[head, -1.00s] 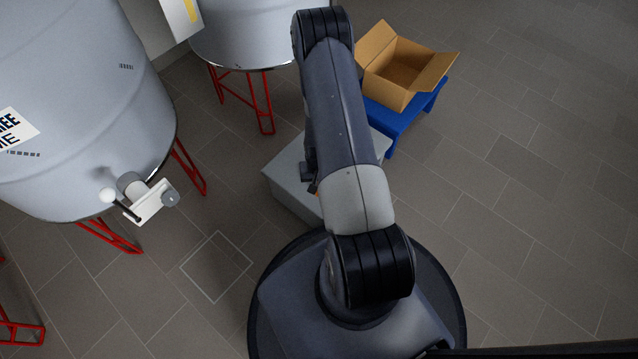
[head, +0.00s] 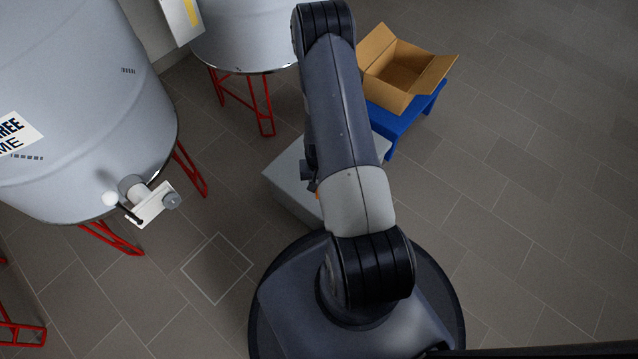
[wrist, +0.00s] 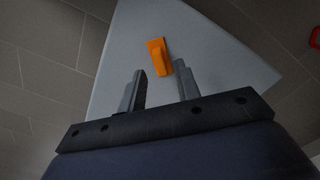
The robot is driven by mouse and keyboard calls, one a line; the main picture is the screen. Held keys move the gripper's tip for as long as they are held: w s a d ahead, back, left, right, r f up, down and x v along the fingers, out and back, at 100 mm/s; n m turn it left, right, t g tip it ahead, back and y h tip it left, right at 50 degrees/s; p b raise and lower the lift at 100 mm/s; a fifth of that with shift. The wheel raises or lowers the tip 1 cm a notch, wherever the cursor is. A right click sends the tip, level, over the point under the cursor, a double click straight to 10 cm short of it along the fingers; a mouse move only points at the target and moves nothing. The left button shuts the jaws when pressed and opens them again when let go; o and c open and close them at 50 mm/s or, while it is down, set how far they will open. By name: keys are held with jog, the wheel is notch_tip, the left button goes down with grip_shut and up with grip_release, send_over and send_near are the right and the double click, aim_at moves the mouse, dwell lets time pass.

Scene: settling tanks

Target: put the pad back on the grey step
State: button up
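The grey step (head: 289,183) is a block on the floor, partly hidden behind my arm in the head view. Its pale top (wrist: 215,55) fills the middle of the wrist view. A small orange piece, seemingly the pad (wrist: 157,53), appears to lie on that top, with a raised part at its near end. My gripper (wrist: 161,72) is open, with its two fingers apart and the near end of the orange piece lying between the tips in the picture. I cannot tell the height gap. In the head view only a sliver of orange shows beside my arm.
An open cardboard box (head: 396,72) sits on a blue stand (head: 402,122) behind the step. Large grey tanks (head: 75,95) on red legs stand at the left, one with a valve (head: 150,205). The floor at the right is clear.

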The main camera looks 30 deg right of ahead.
notch_tip(320, 180, up, 10)
jog(key=p, duration=0.2)
jog(key=shift+f+p, duration=0.25)
jog(key=shift+p, duration=0.05)
